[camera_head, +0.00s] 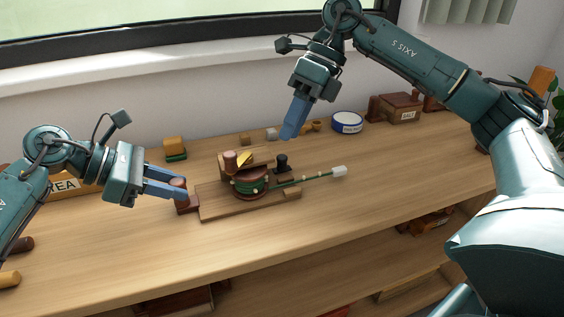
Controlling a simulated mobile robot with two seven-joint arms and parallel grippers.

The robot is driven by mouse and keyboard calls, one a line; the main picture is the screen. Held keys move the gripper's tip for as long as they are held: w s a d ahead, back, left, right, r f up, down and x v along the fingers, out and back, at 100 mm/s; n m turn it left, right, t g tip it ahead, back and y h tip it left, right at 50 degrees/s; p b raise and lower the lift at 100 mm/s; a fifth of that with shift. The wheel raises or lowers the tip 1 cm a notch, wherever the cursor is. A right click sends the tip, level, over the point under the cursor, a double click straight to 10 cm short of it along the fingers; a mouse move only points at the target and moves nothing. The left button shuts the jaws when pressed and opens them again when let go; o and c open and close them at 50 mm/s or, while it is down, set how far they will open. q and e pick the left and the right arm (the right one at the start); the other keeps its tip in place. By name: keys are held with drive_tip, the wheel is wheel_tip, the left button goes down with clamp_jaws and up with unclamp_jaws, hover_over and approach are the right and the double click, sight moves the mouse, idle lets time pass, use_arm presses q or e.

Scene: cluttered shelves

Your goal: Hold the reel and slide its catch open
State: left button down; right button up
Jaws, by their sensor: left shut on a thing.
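The reel (249,184) is a round brown drum with a green band, mounted on a flat wooden board (222,207). A brown peg and a yellow piece show on top of it. A green rod or line runs right to a white end piece (339,171). A small black knob (282,161) stands behind that line; I cannot tell which part is the catch. My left gripper (183,189) is shut on a dark red-brown grip (187,204) at the board's left end. My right gripper (289,136) points down, above and behind the reel, apart from it; its finger gap is hidden.
Behind stand a yellow-and-green block stack (174,149), small blocks (272,134), a blue-rimmed round tin (347,122) and a brown SALT box (401,107). A TEA box (66,186) is partly behind my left arm. The counter's front (330,223) is clear.

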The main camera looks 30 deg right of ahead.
drive_tip(key=s+a+n+g+h, duration=0.1)
drive_tip(key=a+n+h, duration=0.1)
drive_tip(key=a+n, duration=0.2)
drive_tip(key=n+t+h, duration=0.1)
drive_tip(key=n+h, duration=0.3)
drive_tip(key=n, duration=0.1)
hover_over(282, 157)
wheel_tip(282, 157, down, 2)
drive_tip(key=shift+a+f, duration=0.1)
drive_tip(key=shift+d+f, duration=0.2)
drive_tip(key=shift+f, duration=3.35)
drive_tip(key=shift+c, duration=0.4)
